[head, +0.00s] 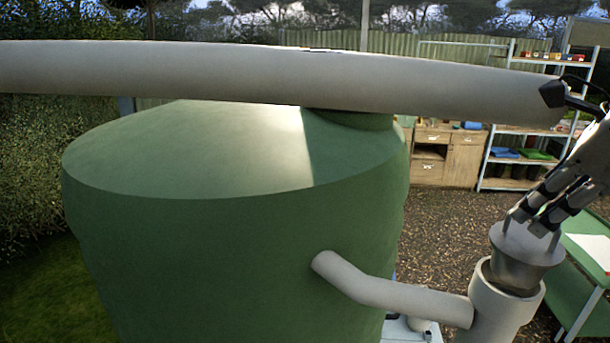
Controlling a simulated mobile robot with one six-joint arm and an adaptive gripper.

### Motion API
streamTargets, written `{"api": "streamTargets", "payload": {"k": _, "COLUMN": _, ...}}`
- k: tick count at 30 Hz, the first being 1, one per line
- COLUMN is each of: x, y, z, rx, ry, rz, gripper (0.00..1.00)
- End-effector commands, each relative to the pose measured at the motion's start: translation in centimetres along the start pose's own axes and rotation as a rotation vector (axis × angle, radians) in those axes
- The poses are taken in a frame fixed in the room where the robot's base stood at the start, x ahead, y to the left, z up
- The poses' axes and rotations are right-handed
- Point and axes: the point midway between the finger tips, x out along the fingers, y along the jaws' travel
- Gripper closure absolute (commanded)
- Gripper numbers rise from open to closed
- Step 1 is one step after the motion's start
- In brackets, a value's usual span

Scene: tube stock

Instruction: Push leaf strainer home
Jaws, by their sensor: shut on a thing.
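The leaf strainer (525,257) is a grey, tapered metal cup at the right of the head view. Its lower part is down inside the open top of a pale upright pipe (497,312), and its wider upper part stands clear above the pipe's rim. It looks roughly upright, perhaps slightly tilted. My gripper (533,225) comes down from the upper right and is shut on the strainer's top. The exact contact at the fingertips is small and partly hidden. How deep the strainer reaches inside the pipe is hidden.
A large green tank (235,250) fills the left and middle. A bent pale pipe (395,297) joins it to the upright pipe. A long grey pipe (260,78) crosses above. A green table (585,275) stands close at right. Shelves (520,185) and a wooden cabinet (463,160) stand behind.

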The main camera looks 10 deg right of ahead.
Motion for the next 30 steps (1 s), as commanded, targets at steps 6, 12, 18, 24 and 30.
{"api": "streamTargets", "payload": {"k": 6, "x": -0.09, "y": 0.09, "z": 0.07, "rx": 0.006, "ry": -0.001, "rz": 0.012, "gripper": 1.0}}
{"api": "streamTargets", "payload": {"k": 12, "x": -0.09, "y": 0.25, "z": 0.11, "rx": 0.013, "ry": -0.001, "rz": 0.028, "gripper": 1.0}}
{"api": "streamTargets", "payload": {"k": 18, "x": -0.08, "y": 0.41, "z": 0.14, "rx": 0.02, "ry": 0.0, "rz": 0.045, "gripper": 1.0}}
{"api": "streamTargets", "payload": {"k": 24, "x": -0.11, "y": 0.57, "z": 0.18, "rx": 0.026, "ry": 0.0, "rz": 0.06, "gripper": 1.0}}
{"api": "streamTargets", "payload": {"k": 30, "x": -0.13, "y": 0.72, "z": 0.21, "rx": 0.032, "ry": 0.0, "rz": 0.074, "gripper": 1.0}}
